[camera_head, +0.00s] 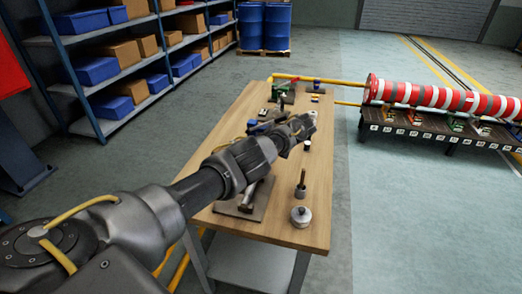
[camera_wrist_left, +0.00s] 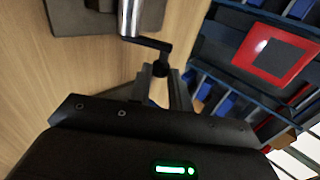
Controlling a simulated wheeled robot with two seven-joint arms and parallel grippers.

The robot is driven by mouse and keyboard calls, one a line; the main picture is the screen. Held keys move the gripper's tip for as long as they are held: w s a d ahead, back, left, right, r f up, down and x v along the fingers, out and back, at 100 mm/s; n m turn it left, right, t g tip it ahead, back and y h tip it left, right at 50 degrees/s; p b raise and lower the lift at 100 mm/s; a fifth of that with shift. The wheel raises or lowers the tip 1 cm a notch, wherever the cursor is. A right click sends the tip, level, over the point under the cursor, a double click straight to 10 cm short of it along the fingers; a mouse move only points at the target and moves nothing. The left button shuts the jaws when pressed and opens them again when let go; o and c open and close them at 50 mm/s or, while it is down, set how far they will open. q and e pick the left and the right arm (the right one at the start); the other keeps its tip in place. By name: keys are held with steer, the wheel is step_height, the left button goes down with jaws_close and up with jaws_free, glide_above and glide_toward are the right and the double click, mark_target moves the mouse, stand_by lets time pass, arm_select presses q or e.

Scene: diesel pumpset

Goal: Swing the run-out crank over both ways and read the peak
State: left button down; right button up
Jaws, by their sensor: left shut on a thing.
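In the left wrist view, a bright silver cylinder (camera_wrist_left: 141,16) comes in from the top, and a black crank arm (camera_wrist_left: 147,42) runs from its end to a dark handle (camera_wrist_left: 160,68). My left gripper (camera_wrist_left: 162,78) is shut on this handle, with a finger on each side. A dark plate (camera_wrist_left: 85,18) lies on the wood beside the cylinder. In the head view my left arm reaches over the workbench (camera_head: 315,215), and its far end hides the crank and the fingertips. No peak reading can be made out. My right gripper is not in view.
A small dark post (camera_head: 300,187) and a round metal piece (camera_head: 300,216) stand at the bench's near right. A brown plate with a silver rod (camera_head: 250,205) lies by my forearm. Small parts sit at the far end. Shelves (camera_head: 100,70) stand left; a striped roller (camera_head: 440,97) stands right.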

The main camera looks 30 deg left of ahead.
arm_select(q)
steer(key=shift+f, duration=0.1)
steer(key=c, duration=1.3)
jaws_free()
steer(key=shift+d, duration=0.1)
steer(key=b+v, duration=0.7)
steer(key=v, duration=0.4)
